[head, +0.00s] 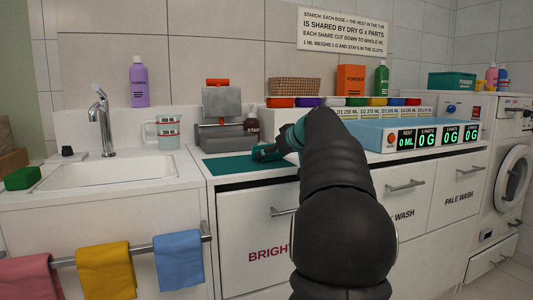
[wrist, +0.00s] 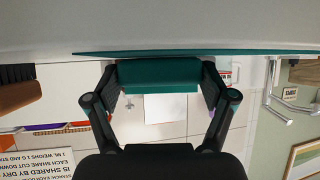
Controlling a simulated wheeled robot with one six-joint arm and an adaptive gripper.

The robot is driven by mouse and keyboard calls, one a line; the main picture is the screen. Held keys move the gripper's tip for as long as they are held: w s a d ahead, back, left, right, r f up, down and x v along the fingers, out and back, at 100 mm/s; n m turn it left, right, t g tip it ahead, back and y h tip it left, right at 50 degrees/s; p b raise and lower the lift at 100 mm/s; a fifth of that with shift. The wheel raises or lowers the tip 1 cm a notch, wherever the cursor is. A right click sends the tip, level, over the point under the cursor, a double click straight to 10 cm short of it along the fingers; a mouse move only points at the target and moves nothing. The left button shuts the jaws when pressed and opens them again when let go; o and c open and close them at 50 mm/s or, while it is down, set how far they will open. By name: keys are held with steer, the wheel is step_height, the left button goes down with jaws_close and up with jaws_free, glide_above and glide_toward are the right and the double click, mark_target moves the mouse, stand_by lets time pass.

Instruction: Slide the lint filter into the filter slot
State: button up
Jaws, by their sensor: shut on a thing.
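My gripper (head: 262,153) is low over the teal mat (head: 225,168) on the counter, left of my arm. In the wrist view my gripper (wrist: 159,78) has its two fingers closed on the sides of a teal block-like piece (wrist: 159,76). The piece is close to or touching the mat (wrist: 260,52); I cannot tell which. Whether it is the lint filter is not clear. No filter slot can be made out with certainty. The white machine (head: 515,150) with a round door stands at the far right, partly cut off by the picture edge.
A grey press-like device (head: 222,103) stands behind the mat, with a dark brush (head: 251,126) beside it. A blue scale (head: 372,130) with lit displays is to the right. The sink (head: 110,172) and a measuring cup (head: 168,130) are left. Drawers (head: 252,235) front the counter.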

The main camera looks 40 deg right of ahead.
steer(key=shift+r+p, duration=2.4)
steer(key=shift+r, duration=1.05)
